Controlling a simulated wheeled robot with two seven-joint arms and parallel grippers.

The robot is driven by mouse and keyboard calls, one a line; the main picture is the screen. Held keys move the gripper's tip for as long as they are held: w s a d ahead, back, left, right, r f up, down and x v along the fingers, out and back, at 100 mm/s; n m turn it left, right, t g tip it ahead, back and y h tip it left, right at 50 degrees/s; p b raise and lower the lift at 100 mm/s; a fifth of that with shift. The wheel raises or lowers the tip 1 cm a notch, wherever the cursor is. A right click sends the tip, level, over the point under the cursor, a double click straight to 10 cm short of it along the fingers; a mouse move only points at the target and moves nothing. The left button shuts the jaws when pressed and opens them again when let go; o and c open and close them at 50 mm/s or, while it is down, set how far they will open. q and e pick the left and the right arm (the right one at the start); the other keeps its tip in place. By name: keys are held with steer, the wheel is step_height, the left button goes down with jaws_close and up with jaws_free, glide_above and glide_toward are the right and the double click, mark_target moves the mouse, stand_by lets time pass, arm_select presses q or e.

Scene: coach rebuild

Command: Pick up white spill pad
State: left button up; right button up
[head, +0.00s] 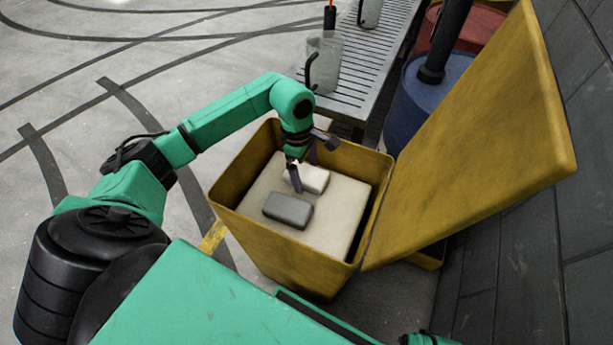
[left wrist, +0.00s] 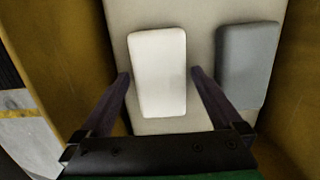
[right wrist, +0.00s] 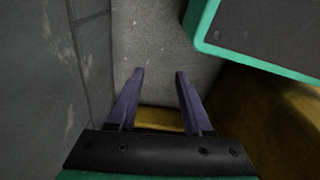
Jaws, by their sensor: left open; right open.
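The white spill pad (head: 312,178) lies on a pale surface (head: 335,215) inside the yellow bin (head: 300,270). A grey pad (head: 288,210) lies beside it. My left gripper (head: 296,182) reaches down into the bin at the white pad and partly covers it. In the left wrist view the white pad (left wrist: 158,72) sits between the two open fingers of my left gripper (left wrist: 160,75), with gaps on both sides. The grey pad (left wrist: 247,65) is right of the right finger. My right gripper (right wrist: 158,75) is open and empty, away from the pads.
The bin's yellow lid (head: 480,140) stands open on the right, near a dark panelled wall (head: 575,230). A slatted bench (head: 365,65) with a clear jug (head: 325,60) stands behind the bin. A blue drum (head: 425,100) is behind the lid. Open floor lies to the left.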

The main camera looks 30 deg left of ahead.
mark_target(306, 173)
arm_select(q)
steer(key=c, duration=1.2)
steer(key=shift+c, duration=0.2)
steer(key=shift+r, duration=0.1)
step_height(306, 173, up, 20)
steer(key=p, duration=0.3)
arm_select(e)
steer(key=shift+s+d+f, duration=0.2)
steer(key=shift+s+f, duration=0.35)
steer(key=shift+s, duration=0.2)
steer(key=shift+s+d+f, duration=0.2)
steer(key=shift+s+f, duration=0.35)
steer(key=shift+s, duration=0.2)
steer(key=shift+s+d+f, duration=0.2)
steer(key=shift+s+f, duration=0.35)
steer(key=shift+s, duration=0.2)
